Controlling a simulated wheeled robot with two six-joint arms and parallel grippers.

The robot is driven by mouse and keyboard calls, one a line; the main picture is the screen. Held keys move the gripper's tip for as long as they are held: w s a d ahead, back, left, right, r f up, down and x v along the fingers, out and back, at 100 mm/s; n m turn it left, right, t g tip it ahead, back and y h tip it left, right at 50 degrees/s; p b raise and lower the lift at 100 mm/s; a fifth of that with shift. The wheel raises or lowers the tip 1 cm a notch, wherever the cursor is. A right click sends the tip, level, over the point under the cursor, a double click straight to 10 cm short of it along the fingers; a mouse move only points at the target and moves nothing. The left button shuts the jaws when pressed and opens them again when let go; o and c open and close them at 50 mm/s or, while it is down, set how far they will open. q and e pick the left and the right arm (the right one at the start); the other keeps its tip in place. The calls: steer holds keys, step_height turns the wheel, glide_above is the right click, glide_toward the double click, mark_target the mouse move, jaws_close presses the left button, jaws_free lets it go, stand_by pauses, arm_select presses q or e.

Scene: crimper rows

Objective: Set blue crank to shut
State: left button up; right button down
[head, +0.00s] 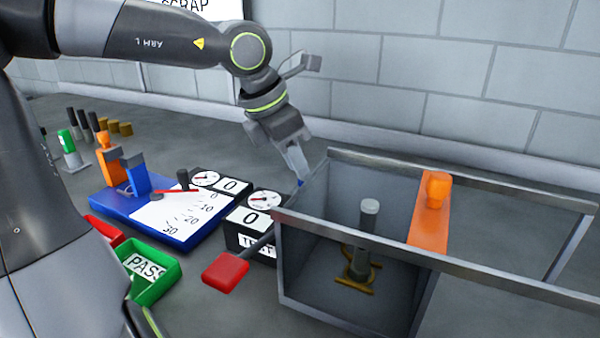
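No part plainly reads as a blue crank. A blue upright block (137,176) stands on the blue-based scale device (112,205) at the left, beside an orange upright piece. A tiny blue spot (301,183) shows at the tips of my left gripper (299,176); I cannot tell whether it is a separate part or part of the finger. My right gripper is out of view.
Inside stand a grey post (367,240) and an orange panel (430,225). Black dial boxes (252,238), a green PASS tray (153,277) and a red tray (105,229) lie left.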

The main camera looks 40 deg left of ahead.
arm_select(q)
steer(key=shift+x, duration=1.25)
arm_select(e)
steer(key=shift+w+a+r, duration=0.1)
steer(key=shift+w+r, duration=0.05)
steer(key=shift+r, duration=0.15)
arm_select(q)
jaws_close()
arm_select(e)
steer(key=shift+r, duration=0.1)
arm_select(q)
steer(key=shift+w+d+m+p, duration=0.1)
steer(key=shift+d+m+p, duration=0.1)
steer(key=shift+m+p, duration=0.45)
steer(key=shift+h, duration=0.3)
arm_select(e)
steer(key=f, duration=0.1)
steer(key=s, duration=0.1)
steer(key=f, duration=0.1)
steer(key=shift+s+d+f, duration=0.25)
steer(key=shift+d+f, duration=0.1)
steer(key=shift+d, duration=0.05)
arm_select(q)
jaws_free()
